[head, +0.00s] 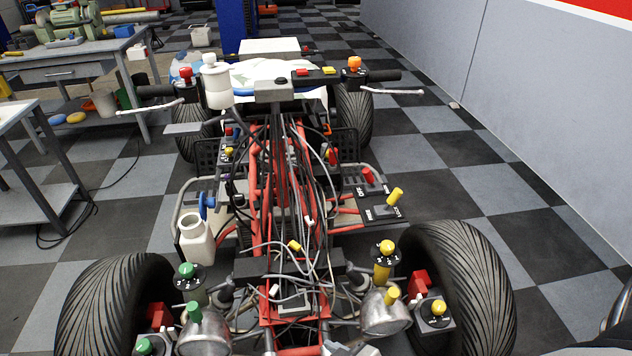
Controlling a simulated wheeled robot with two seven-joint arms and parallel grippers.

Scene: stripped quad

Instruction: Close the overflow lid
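A white overflow bottle (197,245) stands on the left side of the stripped quad, just ahead of the left tyre nearest me. Its round mouth faces up and is uncovered. A blue lid (208,202) stands tilted up on edge at the far right side of the mouth, clear of the opening. I cannot make out how it is joined to the bottle. Neither of my grippers shows in the head view.
The quad's red frame (257,170) with loose cables lies right of the bottle. A green-topped knob (186,271) and a large tyre (112,302) are nearer me. A second white bottle (216,85) stands by the handlebar. A workbench (75,65) is at far left.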

